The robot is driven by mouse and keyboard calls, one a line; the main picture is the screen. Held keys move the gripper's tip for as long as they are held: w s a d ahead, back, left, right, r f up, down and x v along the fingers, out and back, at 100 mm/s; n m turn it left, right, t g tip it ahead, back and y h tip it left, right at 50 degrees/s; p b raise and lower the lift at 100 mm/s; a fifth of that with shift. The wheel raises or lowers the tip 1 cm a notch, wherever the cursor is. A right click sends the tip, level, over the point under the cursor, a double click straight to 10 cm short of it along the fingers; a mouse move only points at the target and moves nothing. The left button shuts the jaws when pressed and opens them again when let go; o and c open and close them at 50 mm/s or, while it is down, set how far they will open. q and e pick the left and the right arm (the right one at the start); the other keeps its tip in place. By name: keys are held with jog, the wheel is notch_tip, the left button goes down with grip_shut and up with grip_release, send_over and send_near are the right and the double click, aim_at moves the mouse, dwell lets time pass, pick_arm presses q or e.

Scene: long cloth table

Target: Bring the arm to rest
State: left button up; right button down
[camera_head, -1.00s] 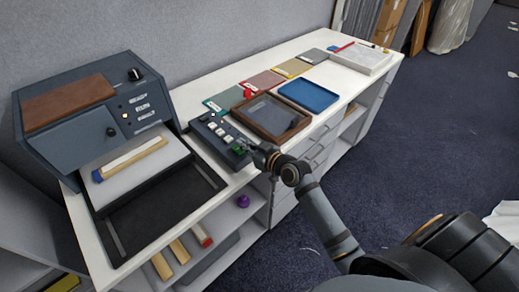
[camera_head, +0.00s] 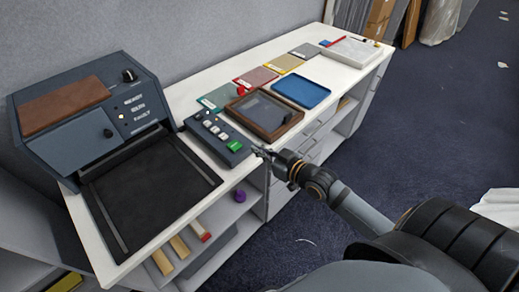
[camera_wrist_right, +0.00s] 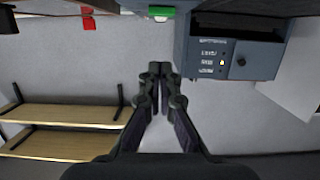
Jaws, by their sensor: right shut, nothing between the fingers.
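My right gripper (camera_head: 262,152) is shut and empty. It hangs just off the front edge of the white table (camera_head: 240,62), close to the green button (camera_head: 235,145) of the dark control box (camera_head: 206,132) and apart from it. In the right wrist view its two fingers (camera_wrist_right: 159,68) are together with nothing between them. The green button shows beyond them at the top of that view (camera_wrist_right: 161,12). My left gripper is not in view.
A dark machine (camera_head: 85,110) with a bare black bed (camera_head: 150,190) stands at the left. A brown tray (camera_head: 264,130), blue tray (camera_head: 300,91) and coloured sheets lie farther along. Open shelves are below. The floor (camera_head: 440,120) at right is clear.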

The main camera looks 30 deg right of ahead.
dwell(0.4)
jog(key=s+d+f+m+g+h, duration=0.15)
jog(key=d+f, duration=0.25)
jog(key=f, duration=0.6)
jog(key=s+d+f+m+g+h, duration=0.1)
jog(key=s+d+f+g+h, duration=0.2)
jog(key=f, duration=0.7)
jog(key=s+d+f+m+g+h, duration=0.1)
jog(key=s+d+f, duration=0.1)
jog(key=d+f, duration=0.55)
jog(key=s+a+f+g, duration=0.2)
jog(key=s+f+g, duration=0.2)
jog(key=s+f, duration=1.25)
jog(key=s+a+f+g, duration=0.2)
jog(key=s+a+f, duration=0.1)
jog(key=s, duration=0.4)
jog(key=s+a+f+g, duration=0.2)
jog(key=s+a+f, duration=0.1)
jog(key=s+f, duration=0.3)
jog(key=shift+s+a, duration=0.2)
jog(key=shift+s, duration=1.05)
dwell(0.6)
